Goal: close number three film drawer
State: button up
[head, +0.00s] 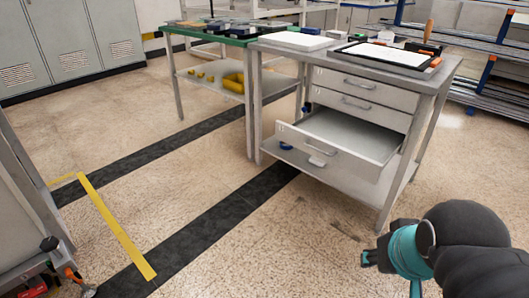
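A grey metal workbench has a stack of three drawers. The lowest drawer (325,150) is pulled well out, and its inside looks empty. It has a bar handle (320,146) and a small label that I cannot read. The upper drawer (362,86) and the middle drawer (357,104) are shut. My gripper (392,275), teal and black, is at the lower right, in front of and to the right of the open drawer, apart from it. Its two fingers look spread, with nothing between them. Part of it is hidden behind my dark arm.
A lower shelf (290,154) runs under the open drawer. A green-topped table (215,37) with yellow pieces on its shelf stands to the left. A grey cart is at the left edge. The floor (270,245) before the drawer is clear.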

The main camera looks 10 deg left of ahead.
aim_at(361, 148)
jog(key=z, duration=0.25)
jog(key=k, duration=0.5)
jog(key=z, duration=1)
jog(key=i, duration=0.95)
jog(key=u, duration=0.85)
jog(key=i, duration=0.45)
jog(key=u, duration=0.5)
